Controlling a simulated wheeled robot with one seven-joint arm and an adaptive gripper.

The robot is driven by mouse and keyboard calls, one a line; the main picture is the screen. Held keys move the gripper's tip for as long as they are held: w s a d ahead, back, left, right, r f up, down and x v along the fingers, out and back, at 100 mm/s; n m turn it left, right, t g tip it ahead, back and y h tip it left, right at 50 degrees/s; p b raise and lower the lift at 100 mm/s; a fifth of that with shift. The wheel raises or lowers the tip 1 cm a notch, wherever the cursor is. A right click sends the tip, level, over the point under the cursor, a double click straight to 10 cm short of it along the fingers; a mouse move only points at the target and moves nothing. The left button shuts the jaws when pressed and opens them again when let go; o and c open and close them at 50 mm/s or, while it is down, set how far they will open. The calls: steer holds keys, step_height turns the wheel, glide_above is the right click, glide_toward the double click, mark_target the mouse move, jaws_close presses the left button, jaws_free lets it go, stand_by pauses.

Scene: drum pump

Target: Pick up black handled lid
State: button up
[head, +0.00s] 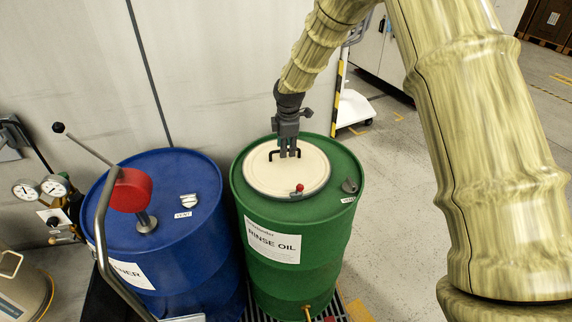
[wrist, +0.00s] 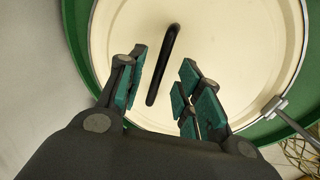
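The cream round lid (head: 262,175) lies on top of the green drum (head: 285,210) labelled RINSE OIL. Its black handle (head: 271,156) stands up near the lid's middle, partly hidden by my gripper in the head view. My gripper (head: 289,155) points down over the lid at the handle. In the wrist view, the black bar handle (wrist: 163,65) shows between and beyond the open fingers (wrist: 157,88), nearer the left finger. The lid (wrist: 230,40) fills most of that view. I cannot tell whether a finger touches the handle.
A blue drum (head: 175,185) with a red-bodied pump (head: 131,190) and a bent metal lever stands left of the green drum. A red-topped fitting (head: 299,188) sits at the lid's front edge. A wall is close behind; open floor (head: 400,180) lies to the right.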

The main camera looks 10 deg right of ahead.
mark_target(287, 162)
steer(key=shift+w+f+p, duration=0.2)
steer(key=shift+f+p, duration=0.05)
steer(key=shift+f, duration=0.45)
steer(key=shift+w+f+p, duration=0.15)
steer(key=shift+f+p, duration=0.05)
steer(key=shift+f, duration=0.5)
jaws_close()
